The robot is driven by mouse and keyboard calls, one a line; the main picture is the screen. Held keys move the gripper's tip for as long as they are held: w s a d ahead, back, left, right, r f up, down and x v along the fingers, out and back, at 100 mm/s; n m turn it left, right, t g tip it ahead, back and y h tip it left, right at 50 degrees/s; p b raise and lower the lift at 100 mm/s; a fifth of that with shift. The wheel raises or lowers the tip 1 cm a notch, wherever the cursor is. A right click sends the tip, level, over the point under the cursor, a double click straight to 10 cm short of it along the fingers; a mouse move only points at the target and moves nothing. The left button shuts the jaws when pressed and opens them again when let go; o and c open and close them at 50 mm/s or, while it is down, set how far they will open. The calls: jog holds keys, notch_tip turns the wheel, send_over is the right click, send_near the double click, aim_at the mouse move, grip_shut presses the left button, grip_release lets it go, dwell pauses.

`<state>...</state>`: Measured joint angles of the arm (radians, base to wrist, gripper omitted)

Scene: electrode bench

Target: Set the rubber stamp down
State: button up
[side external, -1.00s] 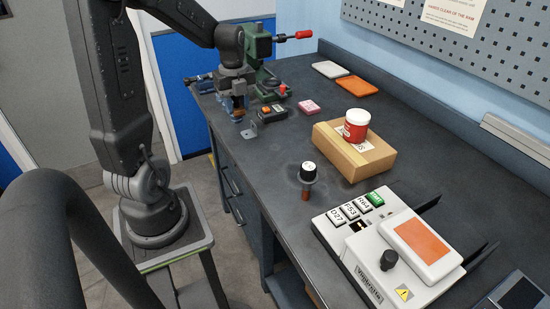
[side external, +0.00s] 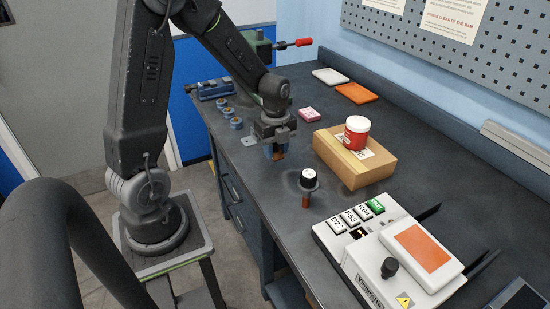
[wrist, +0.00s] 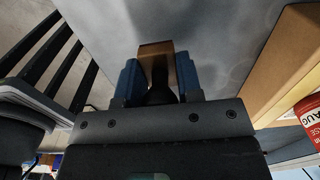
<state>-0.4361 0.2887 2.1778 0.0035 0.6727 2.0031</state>
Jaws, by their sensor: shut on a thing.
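My gripper (side external: 275,150) is over the middle of the dark bench, its blue fingers pointing down. In the wrist view, the stamp (wrist: 156,50) shows a brown block and a dark handle between the blue fingers (wrist: 158,85). I cannot tell how large the gap is between the stamp and the bench top (side external: 240,180).
A black post with a white top (side external: 309,177) stands just right of and nearer than my gripper. A cardboard box (side external: 353,168) bearing a red-and-white jar (side external: 356,133) lies to the right. A white machine (side external: 400,250) fills the near right. Several blue holders (side external: 228,112) stand left.

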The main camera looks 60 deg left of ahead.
aim_at(275, 151)
jog(key=shift+f, duration=1.7)
jog(key=shift+f, duration=0.2)
jog(key=o, duration=0.9)
jog(key=shift+o, duration=0.2)
notch_tip(275, 151, up, 12)
jog(key=shift+r, duration=0.2)
jog(key=s+d+r+n+t, duration=0.2)
jog(key=s+d+r+n, duration=0.2)
jog(key=n, duration=0.5)
jog(key=s+d+r+n+t, duration=0.3)
jog(key=s+d+r+n, duration=0.2)
jog(key=s+d+n, duration=0.3)
jog(key=shift+s+d+n+t, duration=0.3)
jog(key=shift+d+n, duration=0.2)
jog(key=shift+d, duration=0.95)
